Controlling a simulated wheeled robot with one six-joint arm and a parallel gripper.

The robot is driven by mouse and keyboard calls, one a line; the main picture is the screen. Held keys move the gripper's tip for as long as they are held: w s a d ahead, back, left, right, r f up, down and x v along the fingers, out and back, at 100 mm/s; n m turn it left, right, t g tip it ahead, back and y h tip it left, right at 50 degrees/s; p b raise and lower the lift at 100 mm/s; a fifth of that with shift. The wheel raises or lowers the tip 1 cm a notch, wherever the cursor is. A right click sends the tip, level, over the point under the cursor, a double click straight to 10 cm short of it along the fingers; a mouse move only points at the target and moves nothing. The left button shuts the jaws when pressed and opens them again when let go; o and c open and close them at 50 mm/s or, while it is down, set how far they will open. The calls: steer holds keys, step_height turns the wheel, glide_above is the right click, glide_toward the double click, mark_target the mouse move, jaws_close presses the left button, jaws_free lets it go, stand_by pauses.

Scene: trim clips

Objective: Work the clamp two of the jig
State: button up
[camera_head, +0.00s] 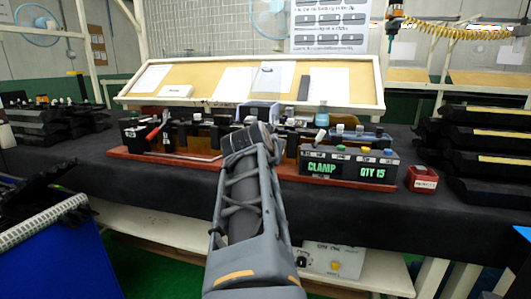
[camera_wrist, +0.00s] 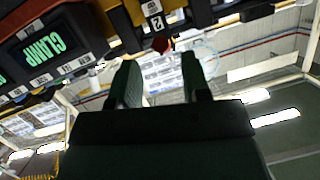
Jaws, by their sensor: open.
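The jig stands on a red-brown base board (camera_head: 190,161) on the black-covered table. Its display box (camera_head: 345,168) reads CLAMP and QTY 15; the lit CLAMP panel (camera_wrist: 42,45) also shows, tilted, at the left of the wrist view. A red-handled clamp (camera_head: 153,133) is at the jig's left end. In the wrist view a yellowish part bears a label 2 (camera_wrist: 152,8), with a red tip (camera_wrist: 160,45) below it. My gripper (camera_wrist: 160,65) is open, its fingers either side of the red tip in the picture; contact cannot be told. In the head view my arm hides the jig's middle.
A sloped board with papers (camera_head: 155,78) stands behind the jig. A small red box (camera_head: 421,178) sits to its right, beside stacked black trim parts (camera_head: 480,150). More black parts (camera_head: 45,120) lie at the far left.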

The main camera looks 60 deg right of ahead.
steer(key=shift+v, duration=1.15)
steer(key=shift+w, duration=0.1)
